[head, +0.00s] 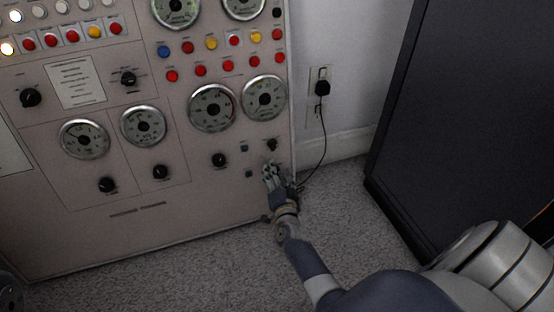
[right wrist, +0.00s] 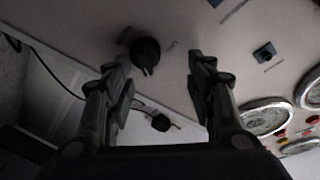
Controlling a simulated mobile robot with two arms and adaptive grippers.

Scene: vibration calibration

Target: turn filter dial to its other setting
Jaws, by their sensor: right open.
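The small black knob (head: 271,145) at the lower right of the grey panel is probably the filter dial; its label is too small to read. It also shows in the right wrist view (right wrist: 146,52), with its pointer ridge visible. My right gripper (head: 270,168) is open and empty, just below this knob in the head view. In the right wrist view the knob lies near the tip of the left finger, inside the gap between the fingers. I cannot tell whether that finger touches it. My left gripper is not clearly in view.
Two small square switches (head: 244,148) (head: 248,173) sit left of the gripper. Another black knob (head: 219,160) and round gauges (head: 212,108) are nearby. A black plug (head: 322,88) with a hanging cord is on the wall right of the panel. A dark cabinet (head: 460,110) stands at right.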

